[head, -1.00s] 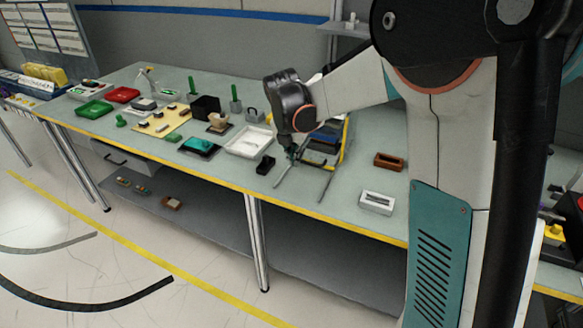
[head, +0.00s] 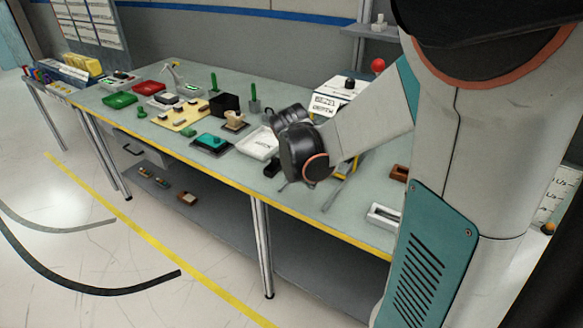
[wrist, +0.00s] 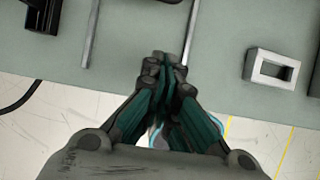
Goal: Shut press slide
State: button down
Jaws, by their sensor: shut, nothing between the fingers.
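The press (head: 340,98) is a white box with labels, a black knob and a red ball on top, standing at the back of the green bench. My arm hides most of its lower part, and the slide itself cannot be made out. Two thin grey rails reach toward the bench's front edge; the right rail (head: 333,195) shows beside my wrist. In the wrist view the left rail (wrist: 91,35) and right rail (wrist: 190,30) lie ahead of my gripper (wrist: 165,62). Its fingers are together and empty, near the bench edge, between the rails in the picture.
A white slotted block (wrist: 272,68) lies right of the rails, near the front edge. A black block (wrist: 42,18) is to the left. A white tray (head: 262,155) and a brown block (head: 399,173) are nearby. Several small items crowd the bench's left part.

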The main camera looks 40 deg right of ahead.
jog(key=b+x, duration=0.2)
jog(key=x, duration=0.3)
jog(key=shift+d+f, duration=0.1)
jog(key=shift+f, duration=0.35)
jog(key=d, duration=0.1)
jog(key=w+d+b, duration=0.1)
jog(key=d, duration=0.1)
jog(key=shift+r, duration=0.2)
jog(key=shift+w+d+r, duration=0.2)
jog(key=shift+w+d, duration=0.05)
jog(key=shift+d, duration=0.1)
jog(key=shift+d, duration=0.15)
jog(key=shift+w+d, duration=0.35)
jog(key=shift+d, duration=0.35)
jog(key=shift+w+d, duration=0.3)
jog(key=shift+d, duration=0.45)
jog(key=shift+w+d, duration=0.35)
jog(key=shift+d, duration=0.35)
jog(key=shift+r, duration=0.1)
